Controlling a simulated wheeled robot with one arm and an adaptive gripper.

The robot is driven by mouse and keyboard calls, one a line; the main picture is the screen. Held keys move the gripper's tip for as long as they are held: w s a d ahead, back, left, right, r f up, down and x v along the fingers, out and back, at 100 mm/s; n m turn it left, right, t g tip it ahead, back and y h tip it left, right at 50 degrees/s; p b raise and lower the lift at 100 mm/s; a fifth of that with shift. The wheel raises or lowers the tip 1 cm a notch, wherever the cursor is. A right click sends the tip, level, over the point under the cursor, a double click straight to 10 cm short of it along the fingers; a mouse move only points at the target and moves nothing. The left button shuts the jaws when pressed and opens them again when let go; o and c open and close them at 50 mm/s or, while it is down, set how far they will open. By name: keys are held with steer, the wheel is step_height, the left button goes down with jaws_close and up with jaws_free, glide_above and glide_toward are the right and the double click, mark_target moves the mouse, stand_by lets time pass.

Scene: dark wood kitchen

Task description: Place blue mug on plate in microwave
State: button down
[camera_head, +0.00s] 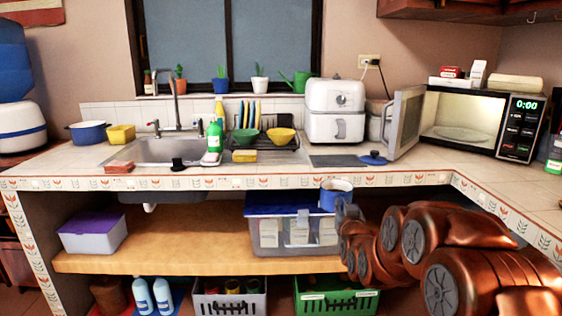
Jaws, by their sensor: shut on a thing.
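The blue mug (335,196) is in my gripper (345,209), in front of the counter edge and just below the counter top. It looks upright, with its pale inside showing. My gripper is shut on it; the fingers are small and partly hidden by the mug and my arm, which comes in from the lower right. The microwave (511,127) stands on the counter at the right, lit inside. Its door (404,122) is swung open to the left. The plate (461,133) lies on the microwave floor, with nothing seen on it.
A blue lid-like thing (373,157) lies on the counter left of the open door. A white air fryer (335,110) stands behind it. The counter edge (405,179) runs between the mug and the microwave. Boxes (452,76) sit on the microwave. A plastic bin (283,236) is on the shelf below.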

step_height(320, 180, up, 21)
steer(key=p, duration=2)
steer(key=shift+r+p, duration=0.15)
steer(key=shift+p, duration=0.15)
steer(key=shift+d, duration=0.15)
